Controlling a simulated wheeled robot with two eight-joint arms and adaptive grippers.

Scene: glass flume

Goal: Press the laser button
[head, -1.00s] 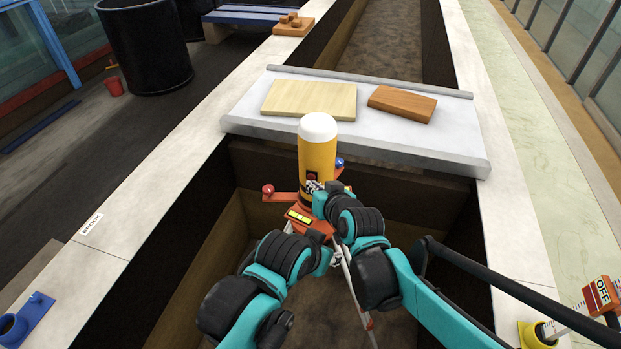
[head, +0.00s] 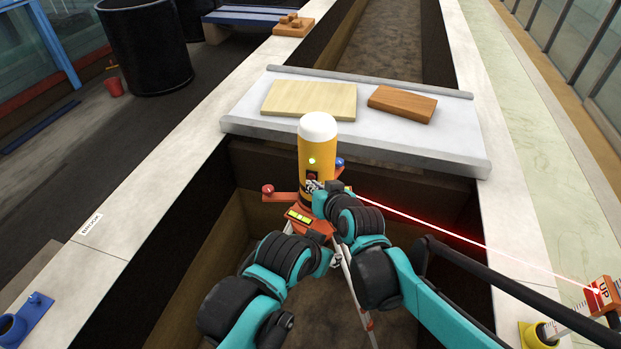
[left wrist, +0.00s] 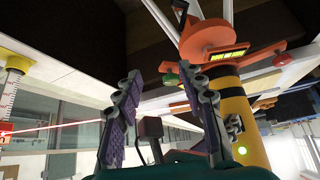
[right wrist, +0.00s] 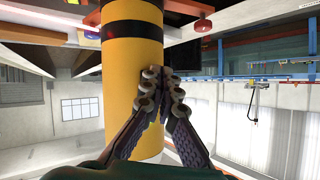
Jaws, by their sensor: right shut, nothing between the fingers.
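The laser is a yellow cylinder with a white cap (head: 318,150) on an orange tripod head (head: 309,222), standing upright. A small light glows on its front, and a red beam (head: 450,232) runs to the right. The dark and red button (head: 312,177) is on the cylinder's front. My right gripper (head: 314,187) is shut and empty, its tips at the button. In the right wrist view the shut tips (right wrist: 162,77) are against the cylinder (right wrist: 125,70); they hide the contact. My left gripper (left wrist: 162,75) is open and empty beside the cylinder (left wrist: 240,110).
A grey slab (head: 250,110) with two boards spans the channel behind the laser. Pale walls (head: 130,218) edge the channel.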

